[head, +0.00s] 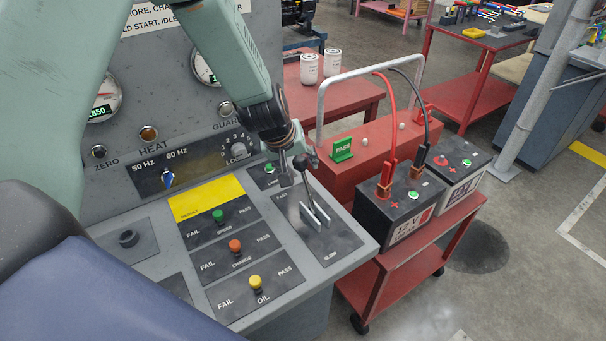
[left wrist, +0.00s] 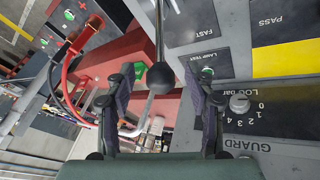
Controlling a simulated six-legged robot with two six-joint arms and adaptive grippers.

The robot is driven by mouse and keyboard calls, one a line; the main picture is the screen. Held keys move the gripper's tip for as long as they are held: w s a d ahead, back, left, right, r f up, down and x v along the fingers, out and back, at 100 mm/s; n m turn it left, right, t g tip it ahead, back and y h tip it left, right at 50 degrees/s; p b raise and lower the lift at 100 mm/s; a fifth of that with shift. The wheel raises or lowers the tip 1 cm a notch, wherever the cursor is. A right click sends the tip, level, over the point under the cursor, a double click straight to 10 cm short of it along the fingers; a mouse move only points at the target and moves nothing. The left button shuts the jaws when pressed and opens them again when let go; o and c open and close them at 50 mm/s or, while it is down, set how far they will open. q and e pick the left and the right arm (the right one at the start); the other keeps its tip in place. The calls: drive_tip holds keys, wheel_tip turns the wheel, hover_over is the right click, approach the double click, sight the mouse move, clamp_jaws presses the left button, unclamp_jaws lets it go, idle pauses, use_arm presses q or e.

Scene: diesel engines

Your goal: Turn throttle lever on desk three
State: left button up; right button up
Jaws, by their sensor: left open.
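The throttle lever (head: 308,190) stands on a dark plate marked FAST and SLOW at the right of the grey desk (head: 335,265). It has a metal shaft and a round black knob, and its foot sits between two pale guide strips. My left gripper (head: 298,171) is over the lever's top, pointing down. In the left wrist view the lever's knob (left wrist: 160,78) lies between the two spread fingers, with a visible gap on both sides. The fingers do not appear to touch it. No desk number is legible. My right gripper is not in view.
Left of the lever are SPEED, CHARGE and OIL switches (head: 235,246) and a yellow panel (head: 205,197). A lamp test button (head: 269,168) and LOG knob (head: 238,145) are close to the gripper. A red cart (head: 390,270) with cabled batteries (head: 404,205) stands to the right.

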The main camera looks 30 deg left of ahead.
sight(301, 172)
use_arm(q)
drive_tip(key=b+x, duration=0.2)
drive_tip(key=x, duration=0.2)
drive_tip(key=shift+f, duration=0.1)
drive_tip(key=shift+w+f+b, duration=0.25)
drive_tip(key=shift+f+b, duration=0.3)
drive_tip(key=shift+w, duration=0.1)
drive_tip(key=shift+w, duration=0.1)
